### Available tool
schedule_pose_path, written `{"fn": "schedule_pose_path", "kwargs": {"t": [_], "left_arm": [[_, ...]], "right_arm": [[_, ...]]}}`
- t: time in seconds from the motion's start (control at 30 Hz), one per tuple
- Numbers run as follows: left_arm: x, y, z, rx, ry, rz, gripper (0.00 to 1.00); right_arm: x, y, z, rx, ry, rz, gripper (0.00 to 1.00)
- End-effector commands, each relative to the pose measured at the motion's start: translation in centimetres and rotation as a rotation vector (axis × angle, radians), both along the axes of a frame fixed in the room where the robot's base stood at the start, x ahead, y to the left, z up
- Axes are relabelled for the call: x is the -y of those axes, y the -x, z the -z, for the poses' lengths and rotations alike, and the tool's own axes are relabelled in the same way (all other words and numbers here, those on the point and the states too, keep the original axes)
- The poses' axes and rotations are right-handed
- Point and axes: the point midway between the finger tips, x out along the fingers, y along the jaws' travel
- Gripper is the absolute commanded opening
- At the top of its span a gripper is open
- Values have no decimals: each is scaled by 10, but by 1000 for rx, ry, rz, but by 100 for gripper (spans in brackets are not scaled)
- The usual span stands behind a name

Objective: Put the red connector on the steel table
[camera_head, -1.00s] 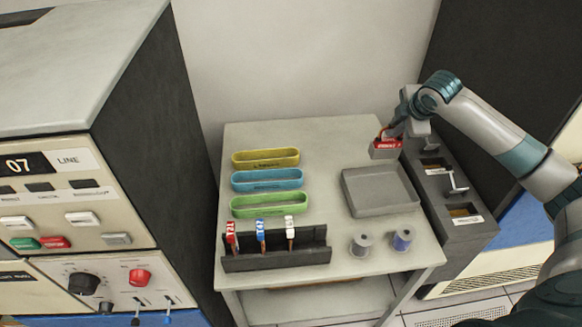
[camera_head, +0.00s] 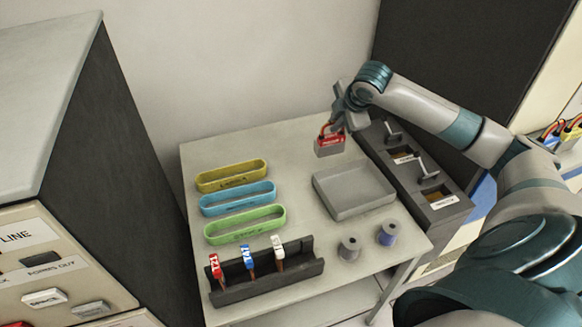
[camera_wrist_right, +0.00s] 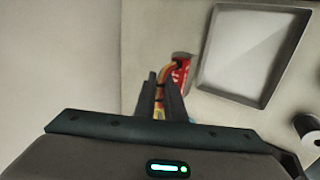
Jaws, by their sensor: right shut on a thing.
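The red connector (camera_head: 330,146) is a small grey block with a red label and a red and yellow cable at its top. My right gripper (camera_head: 338,124) is shut on it by the cable end, over the back right part of the steel table (camera_head: 300,200), behind the grey tray. Whether its underside touches the table top I cannot tell. In the right wrist view the connector (camera_wrist_right: 181,72) shows partly beyond the gripper's fingers (camera_wrist_right: 162,95), the cable between them. My left gripper is not in view.
A grey tray (camera_head: 347,211), two spools (camera_head: 349,247), yellow, blue and green trays (camera_head: 231,178) and a dark rack (camera_head: 267,285) with tagged pieces stand on the table. A dark unit with slots (camera_head: 440,203) adjoins its right side. The back middle is clear.

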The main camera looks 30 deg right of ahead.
Motion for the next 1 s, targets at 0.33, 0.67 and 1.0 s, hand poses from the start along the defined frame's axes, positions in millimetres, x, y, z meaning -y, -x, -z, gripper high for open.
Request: {"fn": "schedule_pose_path", "kwargs": {"t": [0.33, 0.67, 1.0], "left_arm": [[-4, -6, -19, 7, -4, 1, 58], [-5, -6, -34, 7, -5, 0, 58], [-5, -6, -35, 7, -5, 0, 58]], "right_arm": [[-39, -33, 26, 1, -5, -2, 0], [-79, -67, 58, 1, -3, 1, 0], [-85, -73, 66, 2, 1, -1, 0]]}}
